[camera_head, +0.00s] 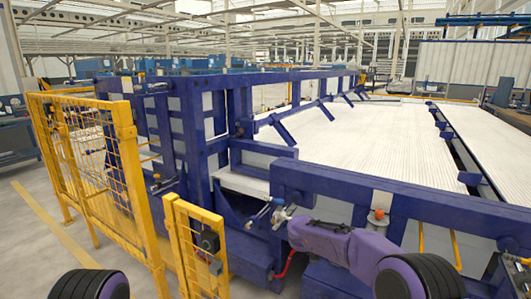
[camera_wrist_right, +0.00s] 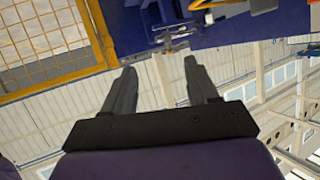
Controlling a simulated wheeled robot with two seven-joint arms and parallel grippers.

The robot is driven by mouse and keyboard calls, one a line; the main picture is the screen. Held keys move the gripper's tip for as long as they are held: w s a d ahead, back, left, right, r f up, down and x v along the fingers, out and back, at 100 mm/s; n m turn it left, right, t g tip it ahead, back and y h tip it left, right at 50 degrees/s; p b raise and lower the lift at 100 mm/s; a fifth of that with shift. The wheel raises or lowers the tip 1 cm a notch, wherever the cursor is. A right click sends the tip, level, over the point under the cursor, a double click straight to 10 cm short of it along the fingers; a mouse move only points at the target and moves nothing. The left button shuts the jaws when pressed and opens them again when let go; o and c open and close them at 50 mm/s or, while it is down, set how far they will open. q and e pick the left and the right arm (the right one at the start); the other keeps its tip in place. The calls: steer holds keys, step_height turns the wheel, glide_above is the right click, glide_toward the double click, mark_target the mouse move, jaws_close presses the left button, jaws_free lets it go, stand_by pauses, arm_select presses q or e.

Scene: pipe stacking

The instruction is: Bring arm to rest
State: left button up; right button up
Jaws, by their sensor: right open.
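My right arm reaches in from the lower right in the head view. Its purple forearm points left, and its gripper (camera_head: 277,211) is in front of the blue frame (camera_head: 350,190), near the gap by the yellow fence. In the right wrist view the two grey fingers of this gripper (camera_wrist_right: 160,68) are spread apart with nothing between them. A blue beam with small metal fittings (camera_wrist_right: 170,35) shows beyond the fingertips. I cannot tell how far the fingers are from the frame. My left gripper is not in view; only a dark rounded part of mine shows at the bottom left.
A yellow mesh fence (camera_head: 128,150) stands at the left, with a shorter yellow panel (camera_head: 200,250) nearer me. Behind the blue frame lies a wide bed of white pipes (camera_head: 370,130), with a narrower bed (camera_head: 490,140) at the right. Clear floor (camera_head: 25,220) shows at far left.

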step_height(320, 180, down, 12)
steer(key=w+n+t, duration=0.2)
steer(key=n+t, duration=0.4)
steer(key=t, duration=0.5)
steer(key=s+f+n+t+y, duration=0.1)
steer(key=s+f+n+y, duration=0.4)
steer(key=s+f, duration=0.5)
steer(key=s+d+f+n+g+y, duration=0.1)
steer(key=s+f+g+y, duration=0.1)
steer(key=s, duration=1.3)
steer(key=s+d+f+n+g+y, duration=0.1)
steer(key=s+f+g+y, duration=0.2)
steer(key=s, duration=1.3)
step_height(320, 180, down, 2)
steer(key=shift+d+f+n+g, duration=0.1)
steer(key=shift+d+n+g, duration=0.3)
steer(key=shift+g, duration=0.8)
steer(key=shift+a, duration=0.1)
